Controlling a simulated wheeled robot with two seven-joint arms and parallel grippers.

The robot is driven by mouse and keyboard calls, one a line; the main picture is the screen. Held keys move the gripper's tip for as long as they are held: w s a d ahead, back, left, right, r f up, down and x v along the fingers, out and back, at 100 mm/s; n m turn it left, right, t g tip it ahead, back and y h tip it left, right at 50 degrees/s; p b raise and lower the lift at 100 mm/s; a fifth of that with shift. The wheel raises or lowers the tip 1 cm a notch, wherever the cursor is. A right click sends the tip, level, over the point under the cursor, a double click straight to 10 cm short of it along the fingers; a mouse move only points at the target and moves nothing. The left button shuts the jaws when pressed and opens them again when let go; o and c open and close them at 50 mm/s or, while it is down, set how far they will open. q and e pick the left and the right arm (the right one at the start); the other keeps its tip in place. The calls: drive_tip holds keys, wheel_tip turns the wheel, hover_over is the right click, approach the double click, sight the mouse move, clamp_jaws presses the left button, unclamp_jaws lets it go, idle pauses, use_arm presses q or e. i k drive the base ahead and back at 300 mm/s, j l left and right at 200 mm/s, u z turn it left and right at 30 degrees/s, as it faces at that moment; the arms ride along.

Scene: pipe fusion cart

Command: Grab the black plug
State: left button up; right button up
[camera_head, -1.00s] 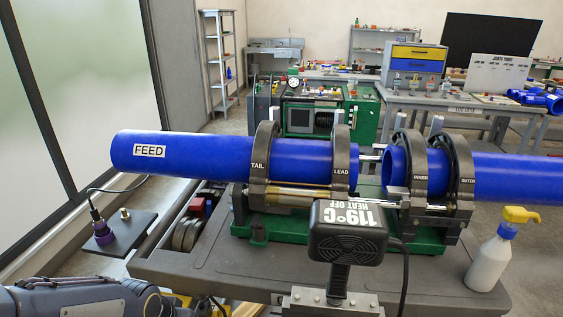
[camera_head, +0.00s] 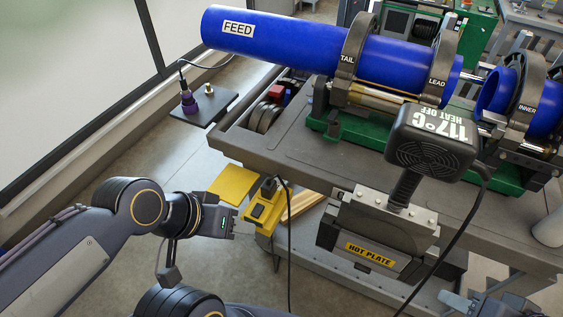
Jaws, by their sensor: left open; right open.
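A black plug (camera_head: 268,187) sits upright at the back of a yellow outlet box (camera_head: 263,222) on the cart's near left side. A black cable runs from it and hangs down. My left gripper (camera_head: 234,222) is open and empty, just left of the yellow box and apart from the plug. The gap between its fingers is hard to see.
A hot plate (camera_head: 371,250) with a black heater handle (camera_head: 432,140) stands right of the outlet box. Blue pipe (camera_head: 290,45) lies in clamps above.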

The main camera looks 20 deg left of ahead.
sight(269, 189)
drive_tip(key=j+u, duration=0.1)
drive_tip(key=j, duration=0.45)
drive_tip(key=i+j, duration=0.1)
drive_tip(key=j, duration=0.4)
drive_tip(key=j+u, duration=0.15)
drive_tip(key=j, duration=0.35)
drive_tip(key=i+j, duration=0.15)
drive_tip(key=j, duration=0.4)
drive_tip(key=u, duration=0.05)
